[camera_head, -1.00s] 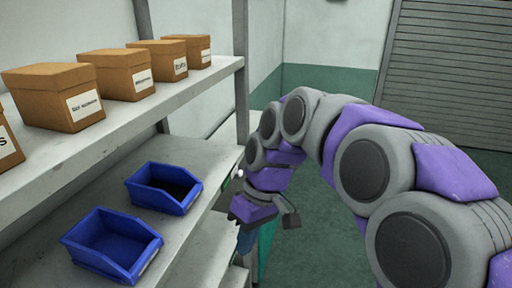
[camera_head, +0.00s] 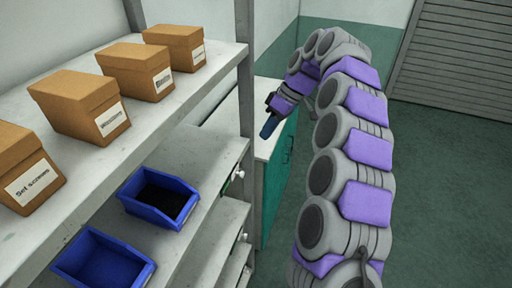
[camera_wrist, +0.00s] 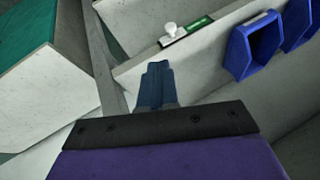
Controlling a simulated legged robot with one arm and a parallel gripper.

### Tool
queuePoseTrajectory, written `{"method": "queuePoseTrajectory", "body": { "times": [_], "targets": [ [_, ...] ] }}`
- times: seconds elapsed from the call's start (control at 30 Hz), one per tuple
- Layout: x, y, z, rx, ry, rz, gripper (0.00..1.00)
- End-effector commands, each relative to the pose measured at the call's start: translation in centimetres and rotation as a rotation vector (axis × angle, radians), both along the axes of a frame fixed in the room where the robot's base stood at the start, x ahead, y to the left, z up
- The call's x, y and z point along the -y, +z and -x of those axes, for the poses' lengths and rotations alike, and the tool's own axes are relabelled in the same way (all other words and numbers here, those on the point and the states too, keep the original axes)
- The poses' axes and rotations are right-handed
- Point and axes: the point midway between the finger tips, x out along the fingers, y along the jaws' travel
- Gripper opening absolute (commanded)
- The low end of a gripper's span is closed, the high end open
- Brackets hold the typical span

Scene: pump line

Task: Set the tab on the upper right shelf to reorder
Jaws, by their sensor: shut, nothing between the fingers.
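A small white knob (camera_head: 240,174) with a green strip (camera_head: 229,185) sits on the front edge of the shelf with the blue bins, near its right end. In the wrist view the white knob (camera_wrist: 170,29) stands at the left end of the strip, and the green label (camera_wrist: 199,23) shows to its right, too small to read. My gripper (camera_head: 267,128) is shut and empty, beyond the shelf post in the head view. In the wrist view its blue fingers (camera_wrist: 157,72) point toward the shelf edge, apart from the knob.
Two blue bins (camera_head: 121,218) stand on the shelf, and cardboard boxes (camera_head: 62,128) stand on the shelf above. A grey post (camera_head: 244,90) rises at the shelf's end. A white-topped teal cabinet (camera_head: 278,185) stands behind. Another white knob (camera_head: 243,237) is lower down. Floor at right is clear.

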Motion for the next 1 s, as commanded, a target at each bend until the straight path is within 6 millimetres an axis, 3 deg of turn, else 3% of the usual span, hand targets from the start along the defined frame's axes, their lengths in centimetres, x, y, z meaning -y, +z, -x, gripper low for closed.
{"method": "queuePoseTrajectory", "body": {
  "times": [0.2, 0.63, 1.0],
  "targets": [
    [0.3, 0.2, -0.9, 0.019, 0.016, -0.002, 0.00],
    [0.1, -0.3, -1.0, 0.018, 0.017, -0.002, 0.00],
    [-1.8, -4.1, -0.4, 0.016, 0.017, -0.003, 0.00]
  ]
}}
